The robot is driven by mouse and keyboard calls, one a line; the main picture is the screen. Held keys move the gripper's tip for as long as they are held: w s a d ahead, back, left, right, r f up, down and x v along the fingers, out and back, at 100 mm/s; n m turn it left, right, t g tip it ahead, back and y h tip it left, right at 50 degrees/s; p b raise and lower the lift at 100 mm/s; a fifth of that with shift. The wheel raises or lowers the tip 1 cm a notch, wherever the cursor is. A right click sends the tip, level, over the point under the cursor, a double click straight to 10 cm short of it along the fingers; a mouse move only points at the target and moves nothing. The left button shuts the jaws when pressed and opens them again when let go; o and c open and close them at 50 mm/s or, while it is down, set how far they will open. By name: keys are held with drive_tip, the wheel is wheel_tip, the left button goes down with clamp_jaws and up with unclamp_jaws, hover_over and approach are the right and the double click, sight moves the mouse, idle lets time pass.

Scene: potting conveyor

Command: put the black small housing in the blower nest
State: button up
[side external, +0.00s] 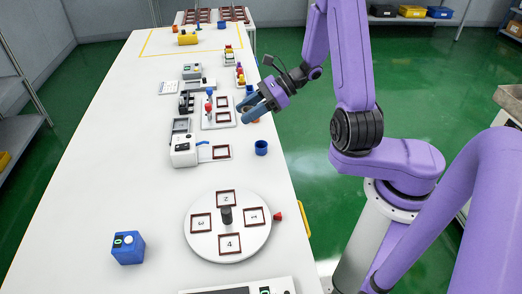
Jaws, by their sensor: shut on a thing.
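My gripper (250,106) is over the right edge of the long white table, near its middle. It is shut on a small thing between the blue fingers. The fingers mostly hide it, so I cannot make out its shape or color. I cannot pick out the black small housing for certain elsewhere. A white device (183,151) with a bent blue tube, which looks like the blower, stands nearer the camera. Its flat plate carries a brown-framed square nest (221,152), which looks empty. The gripper is above and to the right of this nest in the picture, apart from it.
A blue cup (261,148) stands right of the nest. A round dial with numbered frames (204,241) and a blue box (128,248) are nearer. The table's left side is mostly clear.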

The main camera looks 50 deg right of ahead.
drive_tip(key=shift+s+a, duration=0.1)
drive_tip(key=shift+s, duration=0.05)
drive_tip(key=w+a, duration=0.3)
drive_tip(key=w, duration=0.3)
hover_over(160, 140)
drive_tip(key=f, duration=0.8)
drive_tip(key=shift+s, duration=0.3)
drive_tip(key=shift+w+f, duration=0.3)
drive_tip(key=shift+f, duration=1.6)
drive_tip(key=shift+f, duration=0.15)
